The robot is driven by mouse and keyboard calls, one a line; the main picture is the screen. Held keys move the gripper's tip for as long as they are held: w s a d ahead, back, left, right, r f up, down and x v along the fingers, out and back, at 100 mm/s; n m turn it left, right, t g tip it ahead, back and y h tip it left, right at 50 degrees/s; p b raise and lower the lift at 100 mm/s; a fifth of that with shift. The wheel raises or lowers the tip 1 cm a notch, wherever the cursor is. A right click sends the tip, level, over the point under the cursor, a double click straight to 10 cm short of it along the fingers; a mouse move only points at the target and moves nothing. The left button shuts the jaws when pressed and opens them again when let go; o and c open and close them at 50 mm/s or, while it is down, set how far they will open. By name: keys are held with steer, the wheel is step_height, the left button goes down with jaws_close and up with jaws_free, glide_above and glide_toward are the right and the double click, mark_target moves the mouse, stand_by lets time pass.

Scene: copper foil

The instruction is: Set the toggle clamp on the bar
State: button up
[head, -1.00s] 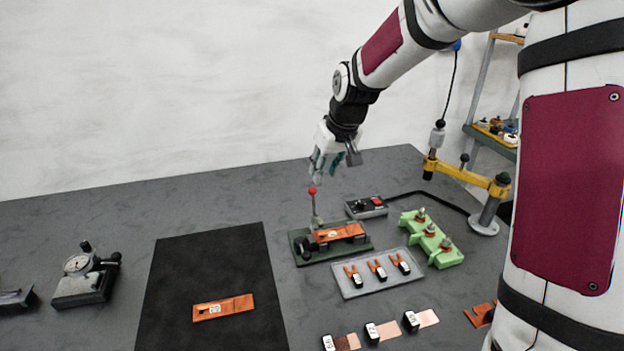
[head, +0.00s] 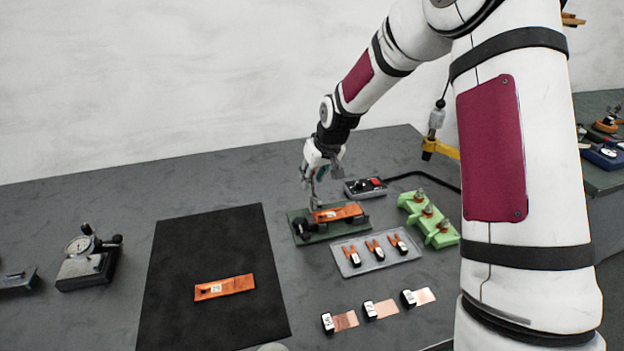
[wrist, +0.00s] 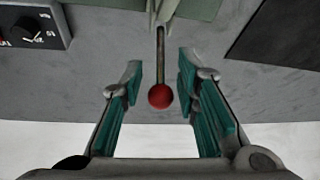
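The toggle clamp's lever with its red ball knob (wrist: 160,96) stands between my fingers in the wrist view, with a gap on each side. My gripper (wrist: 158,92) is open, its teal-padded fingers apart around the knob and not touching it. In the head view my gripper (head: 312,180) is at the clamp's handle and hides the red knob. The clamp sits on a dark green base (head: 318,237) with a black part at its left. An orange copper bar (head: 338,213) with a white label lies on that base.
A control box (head: 364,187) stands just behind the base. A grey tray (head: 350,262) with several orange clips and a green rack (head: 428,222) are to the right. A black mat (head: 190,315) with a labelled orange strip (head: 224,288) lies to the left. A dial gauge (head: 88,258) stands further left.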

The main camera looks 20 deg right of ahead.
steer(key=shift+w+a+f, duration=0.1)
steer(key=shift+w+f, duration=0.15)
steer(key=shift+f, duration=0.35)
jaws_close()
steer(key=shift+s, duration=0.15)
steer(key=shift+s+t+p, duration=0.35)
steer(key=shift+t+p, duration=0.2)
steer(key=shift+t, duration=0.25)
steer(key=shift+s+r+t, duration=0.1)
steer(key=shift+s+t, duration=0.45)
steer(key=shift+t, duration=0.75)
